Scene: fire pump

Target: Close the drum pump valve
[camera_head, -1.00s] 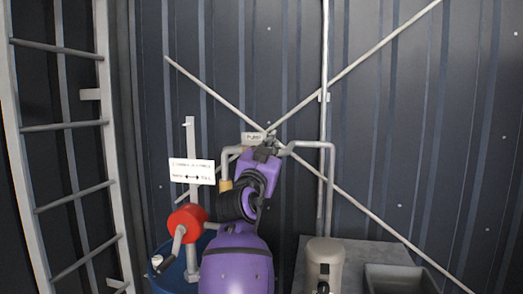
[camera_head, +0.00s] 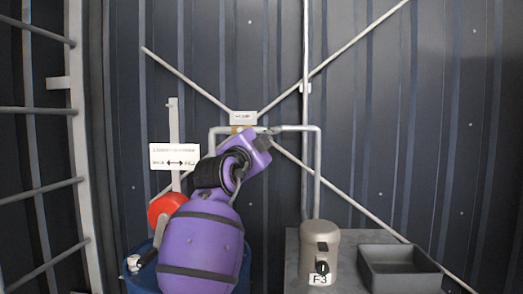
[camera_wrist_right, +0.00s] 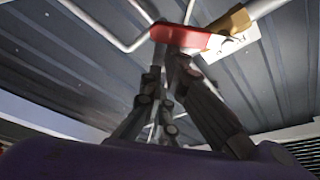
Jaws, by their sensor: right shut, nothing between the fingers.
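The pipe with the drum pump valve runs under a small white sign (camera_head: 243,118) on the wall in the head view. A brass-coloured fitting (camera_head: 238,129) shows on it, left of my right gripper. In the right wrist view a flat red handle (camera_wrist_right: 185,37) lies across the pipe, beside the brass fitting (camera_wrist_right: 232,22). My right gripper (camera_head: 270,132) is shut and empty, tilted up to the right at the pipe. In the right wrist view its fingertips (camera_wrist_right: 172,60) reach the red handle's lower edge; I cannot tell whether they touch. My left gripper is not in view.
A beige canister (camera_head: 320,250) and a grey tray (camera_head: 400,267) stand at the right. A ladder (camera_head: 75,120) is at far left.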

